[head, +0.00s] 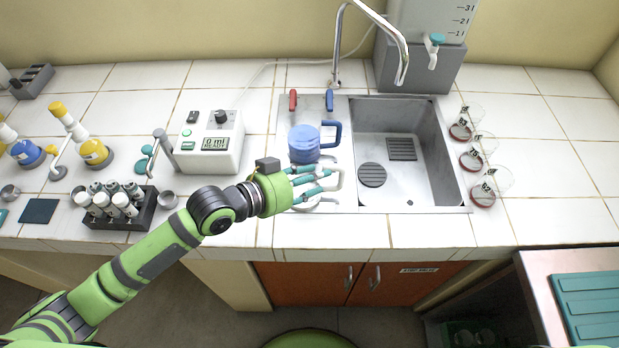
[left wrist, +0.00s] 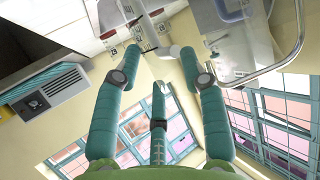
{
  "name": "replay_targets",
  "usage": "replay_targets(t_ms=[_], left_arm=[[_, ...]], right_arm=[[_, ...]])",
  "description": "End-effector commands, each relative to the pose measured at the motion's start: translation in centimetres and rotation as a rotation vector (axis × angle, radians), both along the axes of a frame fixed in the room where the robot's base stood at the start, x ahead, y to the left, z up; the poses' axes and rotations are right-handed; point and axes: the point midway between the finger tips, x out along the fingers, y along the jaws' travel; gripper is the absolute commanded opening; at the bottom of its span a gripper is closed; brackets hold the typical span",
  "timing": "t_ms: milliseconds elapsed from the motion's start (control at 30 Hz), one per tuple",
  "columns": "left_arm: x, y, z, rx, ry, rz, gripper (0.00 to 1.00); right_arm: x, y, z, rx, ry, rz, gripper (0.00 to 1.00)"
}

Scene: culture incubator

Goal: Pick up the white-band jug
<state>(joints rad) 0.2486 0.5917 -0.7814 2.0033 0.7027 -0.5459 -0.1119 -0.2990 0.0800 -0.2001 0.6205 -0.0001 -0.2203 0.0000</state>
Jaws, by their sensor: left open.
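My left gripper (head: 322,180) is open, with its teal fingers over the front left of the sink unit. A pale jug with a white handle (head: 338,178) stands there, largely hidden behind the fingers; I take it for the white-band jug, though its band does not show clearly. The fingers reach across it towards the handle; I cannot tell whether they touch it. In the left wrist view the fingers (left wrist: 160,75) are spread, with a white piece near their tips and a clear vessel (left wrist: 262,40) at upper right. My right gripper is not in view.
A blue jug (head: 304,145) stands just behind my left gripper. The sink basin (head: 425,185) lies to the right, under a curved tap (head: 400,50). A readout box (head: 208,140) and vial rack (head: 120,215) stand left. Several labelled dishes (head: 483,195) line the sink's right side.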

Motion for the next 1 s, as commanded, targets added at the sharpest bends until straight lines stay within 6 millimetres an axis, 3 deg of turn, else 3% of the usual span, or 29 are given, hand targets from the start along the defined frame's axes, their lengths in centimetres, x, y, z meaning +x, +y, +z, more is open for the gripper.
replay_targets(t_ms=[133, 167, 200, 267, 767, 1000], left_arm=[[0.0, 0.0, 0.0, 0.001, -0.001, 0.0, 0.42], [0.0, 0.0, 0.0, 0.001, -0.001, 0.0, 0.38], [0.0, 0.0, 0.0, 0.0, 0.0, 0.0, 0.22], [0.0, 0.0, 0.0, 0.0, 0.0, 0.0, 0.0], [0.0, 0.0, 0.1, 0.001, -0.001, 0.001, 0.0], [0.1, 0.0, 2.4, -0.001, -0.007, -0.001, 0.0]], right_arm=[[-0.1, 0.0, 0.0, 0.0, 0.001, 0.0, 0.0], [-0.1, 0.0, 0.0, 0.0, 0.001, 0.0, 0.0], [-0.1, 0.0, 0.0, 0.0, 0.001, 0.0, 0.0], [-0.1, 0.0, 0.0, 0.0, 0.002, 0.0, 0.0], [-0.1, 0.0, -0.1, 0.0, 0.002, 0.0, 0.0], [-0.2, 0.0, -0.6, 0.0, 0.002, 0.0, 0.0]])
